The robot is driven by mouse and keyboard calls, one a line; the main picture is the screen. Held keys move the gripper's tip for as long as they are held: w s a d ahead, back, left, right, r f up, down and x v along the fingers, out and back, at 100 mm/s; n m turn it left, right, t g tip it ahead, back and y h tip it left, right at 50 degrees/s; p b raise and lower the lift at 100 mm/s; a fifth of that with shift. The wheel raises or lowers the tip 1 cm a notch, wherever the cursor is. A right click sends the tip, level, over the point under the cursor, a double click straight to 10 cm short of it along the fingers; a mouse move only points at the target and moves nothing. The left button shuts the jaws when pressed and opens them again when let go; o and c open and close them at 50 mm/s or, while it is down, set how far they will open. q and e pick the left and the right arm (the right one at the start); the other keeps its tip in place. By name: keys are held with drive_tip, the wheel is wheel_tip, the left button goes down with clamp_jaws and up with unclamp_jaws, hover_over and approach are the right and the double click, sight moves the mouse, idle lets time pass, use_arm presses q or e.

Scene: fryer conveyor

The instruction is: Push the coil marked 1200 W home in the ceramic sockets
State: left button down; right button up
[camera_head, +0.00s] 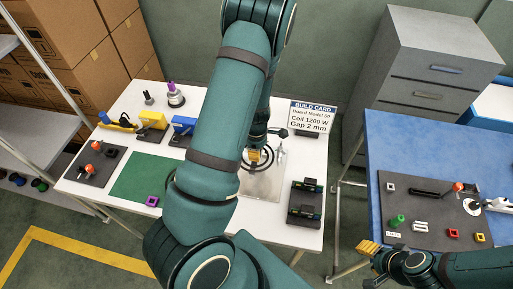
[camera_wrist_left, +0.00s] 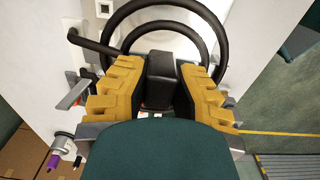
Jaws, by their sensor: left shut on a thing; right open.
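The black ring-shaped coil (camera_wrist_left: 203,18) fills the top of the left wrist view, with a dark block between my left gripper's yellow fingers (camera_wrist_left: 160,85). The left gripper is shut on this block, which looks like part of the coil. In the head view the coil (camera_head: 268,158) shows in part beside my left gripper (camera_head: 254,155), over a pale metal plate (camera_head: 262,188). My left arm hides much of this area. No 1200 W mark is readable on the coil. I cannot make out the ceramic sockets or whether the coil touches them. My right gripper (camera_head: 369,250) is open and empty beside the blue table.
The build card (camera_head: 312,117) reads Coil 1200 W, Gap 2 mm. Dark holders (camera_head: 304,204) stand right of the plate; a green mat (camera_head: 143,182) lies left. The blue table (camera_head: 385,140) carries a dark tray (camera_head: 405,185) of parts. Grey drawers (camera_head: 425,65) stand behind.

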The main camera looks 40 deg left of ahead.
use_arm(q)
drive_tip(key=shift+f, duration=1.6)
drive_tip(key=shift+f+b, duration=0.75)
drive_tip(key=shift+b, duration=0.15)
drive_tip(key=shift+f+b, duration=1.2)
drive_tip(key=shift+f, duration=0.45)
idle(0.3)
drive_tip(key=c, duration=0.8)
unclamp_jaws()
drive_tip(key=shift+c, duration=0.2)
